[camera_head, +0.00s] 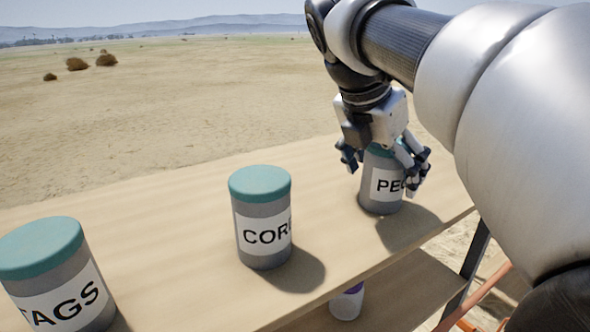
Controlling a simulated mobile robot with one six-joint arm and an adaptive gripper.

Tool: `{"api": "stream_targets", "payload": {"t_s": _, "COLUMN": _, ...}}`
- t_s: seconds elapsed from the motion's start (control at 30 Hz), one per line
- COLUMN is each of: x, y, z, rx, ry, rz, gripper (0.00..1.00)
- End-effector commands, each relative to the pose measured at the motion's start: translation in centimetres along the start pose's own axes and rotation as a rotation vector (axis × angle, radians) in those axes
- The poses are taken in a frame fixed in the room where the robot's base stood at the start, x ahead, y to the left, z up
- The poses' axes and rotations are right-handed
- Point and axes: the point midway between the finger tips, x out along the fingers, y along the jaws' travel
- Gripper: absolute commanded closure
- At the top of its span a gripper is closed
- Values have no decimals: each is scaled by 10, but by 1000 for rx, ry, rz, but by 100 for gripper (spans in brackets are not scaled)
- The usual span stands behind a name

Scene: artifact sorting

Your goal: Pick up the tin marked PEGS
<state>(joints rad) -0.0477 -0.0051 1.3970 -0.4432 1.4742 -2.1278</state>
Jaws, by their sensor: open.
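The tin marked PEGS (378,196) stands upright near the right end of the wooden table top. It is grey with a teal lid and a white label. The label shows "PE" and part of a further letter, and the rest is behind a finger. My gripper (385,168) is right over this tin, pointing down, with its fingers spread on either side of the lid and upper body. It is open. I cannot tell whether any finger touches the tin.
A similar tin marked "COR" (262,255) stands mid-table, and one marked "TAGS" (75,315) stands at the left front. A white and purple container (347,303) sits on a lower shelf (400,295). The table top (160,190) is bare between the tins.

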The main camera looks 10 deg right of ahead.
Motion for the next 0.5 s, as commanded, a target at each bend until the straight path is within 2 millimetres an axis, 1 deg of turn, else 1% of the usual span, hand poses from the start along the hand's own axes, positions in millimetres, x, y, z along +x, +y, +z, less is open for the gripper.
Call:
{"api": "stream_targets", "payload": {"t_s": 0.1, "x": -1, "y": 0, "z": 0, "rx": 0, "ry": 0, "rz": 0, "gripper": 19}}
{"api": "stream_targets", "payload": {"t_s": 0.5, "x": -1, "y": 0, "z": 0, "rx": 0, "ry": 0, "rz": 0, "gripper": 45}}
